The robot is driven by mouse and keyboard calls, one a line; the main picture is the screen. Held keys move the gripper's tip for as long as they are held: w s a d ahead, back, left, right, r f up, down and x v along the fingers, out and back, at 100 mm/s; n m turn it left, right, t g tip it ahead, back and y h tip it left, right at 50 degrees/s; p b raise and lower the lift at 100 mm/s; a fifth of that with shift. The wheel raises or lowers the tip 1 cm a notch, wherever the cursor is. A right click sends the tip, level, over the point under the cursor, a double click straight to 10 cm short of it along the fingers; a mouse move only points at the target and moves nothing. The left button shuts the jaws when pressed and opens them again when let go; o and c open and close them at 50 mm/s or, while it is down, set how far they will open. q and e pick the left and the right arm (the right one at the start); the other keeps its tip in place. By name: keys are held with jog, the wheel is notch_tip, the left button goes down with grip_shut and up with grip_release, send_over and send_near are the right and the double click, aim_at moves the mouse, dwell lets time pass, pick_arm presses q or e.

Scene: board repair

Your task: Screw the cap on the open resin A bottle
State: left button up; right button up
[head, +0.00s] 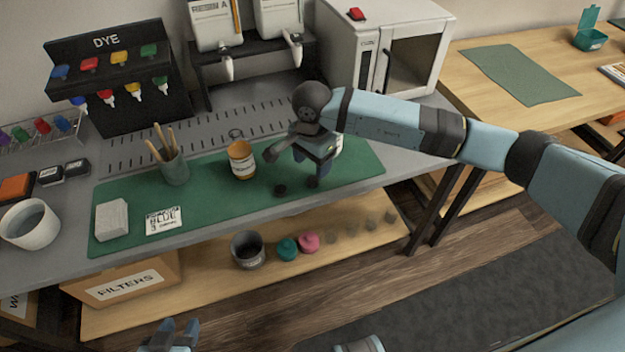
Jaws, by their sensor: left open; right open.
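My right gripper (291,168) hangs low over the green mat's right half, open, with its fingers spread and nothing seen between them. An orange jar (240,160) with a white label stands left of the gripper. My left gripper (170,338) is open and empty at the bottom edge, below the bench.
The green mat (215,208) also carries a cup of sticks (174,167), a pale block (111,220) and a BLUE card (164,221). Behind stand a dye rack (108,42), resin dispensers (213,25) and a white oven (388,48). The mat's front middle is clear.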

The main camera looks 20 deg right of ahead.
aim_at(313, 179)
notch_tip(313, 179, down, 5)
jog(key=shift+s+f, duration=0.1)
jog(key=shift+s, duration=0.05)
dwell(0.4)
jog(key=c, duration=1)
